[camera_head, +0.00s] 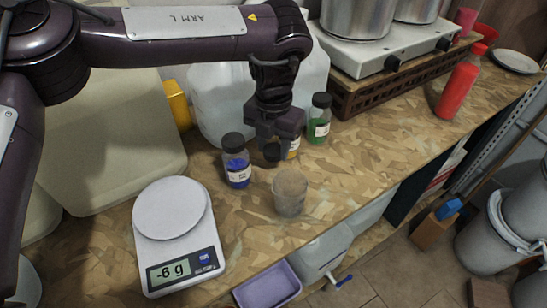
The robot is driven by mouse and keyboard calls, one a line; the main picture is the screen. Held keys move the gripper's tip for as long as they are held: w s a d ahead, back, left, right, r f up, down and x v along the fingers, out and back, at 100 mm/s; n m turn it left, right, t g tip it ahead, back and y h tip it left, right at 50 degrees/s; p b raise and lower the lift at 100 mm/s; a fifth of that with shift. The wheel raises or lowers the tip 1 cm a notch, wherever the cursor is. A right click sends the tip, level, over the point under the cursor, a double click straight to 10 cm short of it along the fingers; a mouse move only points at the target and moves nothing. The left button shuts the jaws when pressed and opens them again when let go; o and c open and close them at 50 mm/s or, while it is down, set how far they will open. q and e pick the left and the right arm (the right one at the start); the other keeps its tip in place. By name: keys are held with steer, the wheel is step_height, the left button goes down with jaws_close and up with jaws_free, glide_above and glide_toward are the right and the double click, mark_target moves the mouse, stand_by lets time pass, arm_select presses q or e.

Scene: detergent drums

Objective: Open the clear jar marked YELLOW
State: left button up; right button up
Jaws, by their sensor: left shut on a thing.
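A small clear jar with yellow contents and a white label (293,149) stands on the wood-chip board worktop, mostly hidden behind my left gripper. My left gripper (278,145) points down over the jar's top and is shut on its lid. The lid itself is hidden, so I cannot tell whether it has turned or lifted. A dark rounded piece shows at the gripper's lower left; I cannot tell whether it is a fingertip. My right gripper is out of view.
A blue jar (237,168) stands close left of the gripper, a green jar (318,125) close right. A scale (178,240) reads -6 g. A red bottle (461,84) and a hotplate (385,45) are right.

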mark_target(273, 170)
arm_select(q)
steer(key=shift+s+f, duration=0.2)
steer(key=shift+f, duration=0.25)
step_height(273, 170, down, 4)
steer(key=shift+r+p, duration=0.25)
steer(key=shift+p, duration=0.15)
steer(key=shift+w+f, duration=0.1)
steer(key=shift+f, duration=0.3)
steer(key=shift+f, duration=0.15)
steer(key=o, duration=1.1)
